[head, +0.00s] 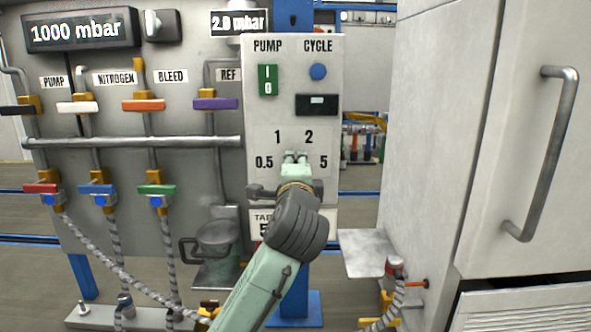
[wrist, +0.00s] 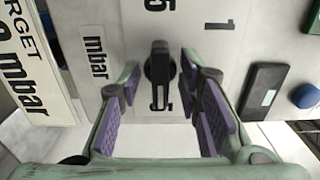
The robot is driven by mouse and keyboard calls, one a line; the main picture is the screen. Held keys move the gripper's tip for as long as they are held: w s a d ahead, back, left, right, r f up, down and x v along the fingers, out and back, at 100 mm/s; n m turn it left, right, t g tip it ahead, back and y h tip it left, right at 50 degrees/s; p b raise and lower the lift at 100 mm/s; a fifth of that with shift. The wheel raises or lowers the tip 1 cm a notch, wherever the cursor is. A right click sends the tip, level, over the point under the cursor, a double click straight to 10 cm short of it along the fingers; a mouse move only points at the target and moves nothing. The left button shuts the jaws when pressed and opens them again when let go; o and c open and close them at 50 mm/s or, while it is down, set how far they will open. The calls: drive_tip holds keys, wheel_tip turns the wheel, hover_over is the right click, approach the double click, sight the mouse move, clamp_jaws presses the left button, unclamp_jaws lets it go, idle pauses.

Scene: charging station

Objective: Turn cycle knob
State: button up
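Under the word CYCLE on the white control panel (head: 331,100) is a round blue knob (head: 318,71); it also shows at the right edge of the wrist view (wrist: 307,96). Lower on the panel, a black dial knob (wrist: 160,72) sits among the numbers 0.5, 1, 2 and 5. My gripper (head: 295,157) is in front of this dial and hides it in the head view. In the wrist view my gripper (wrist: 161,85) is open, its purple-padded fingers on either side of the black dial with gaps. I cannot tell how far it is from the panel.
A green PUMP switch (head: 268,80) and a small black display (head: 317,104) are above the dial. Valves, pipes and hoses fill the left board (head: 190,100). A large white cabinet (head: 430,110) with a metal handle stands at the right.

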drive_tip(key=s, duration=1.2)
